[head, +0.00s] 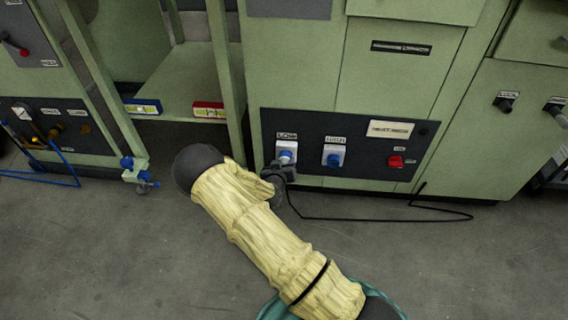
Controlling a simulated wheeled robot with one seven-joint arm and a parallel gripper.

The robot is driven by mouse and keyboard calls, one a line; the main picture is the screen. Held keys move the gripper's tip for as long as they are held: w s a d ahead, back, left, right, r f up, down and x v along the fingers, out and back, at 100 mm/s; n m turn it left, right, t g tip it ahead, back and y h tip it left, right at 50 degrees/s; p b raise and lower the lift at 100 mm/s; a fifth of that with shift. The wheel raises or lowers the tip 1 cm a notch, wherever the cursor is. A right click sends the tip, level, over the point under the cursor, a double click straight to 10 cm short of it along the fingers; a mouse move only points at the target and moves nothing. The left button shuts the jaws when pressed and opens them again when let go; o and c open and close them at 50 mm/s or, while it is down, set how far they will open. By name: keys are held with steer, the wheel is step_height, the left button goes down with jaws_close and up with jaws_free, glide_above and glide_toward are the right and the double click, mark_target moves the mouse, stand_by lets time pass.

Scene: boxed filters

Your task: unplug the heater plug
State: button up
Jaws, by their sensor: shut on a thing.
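The dark panel (375,168) on the green cabinet carries two white sockets with blue parts, a left one (287,146) and a right one (333,149). My gripper (283,170) is at the left socket, low in front of it, and is shut on the heater plug. The plug's body is mostly hidden by the dark fingers. A black cable (370,220) leads from the gripper down to the floor and off to the right. I cannot tell how deep the plug sits in the socket.
A red switch (396,161) sits right of the sockets. Knobs (505,102) are on the right cabinet. A blue-white box (143,107) and a red-white box (208,109) stand on the left shelf. A green post (226,85) rises just left of the panel.

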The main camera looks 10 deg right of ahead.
steer(key=shift+s+a+p, duration=0.25)
steer(key=shift+s+p, duration=0.05)
steer(key=shift+s, duration=0.6)
steer(key=shift+s+a+p, duration=0.3)
steer(key=shift+s, duration=0.55)
steer(key=shift+s+a+p, duration=0.25)
steer(key=shift+s+p, duration=0.05)
steer(key=shift+s, duration=0.6)
steer(key=s+a+p, duration=0.2)
steer(key=s, duration=0.6)
steer(key=shift+s+a, duration=0.2)
steer(key=shift+a, duration=0.2)
stand_by(0.3)
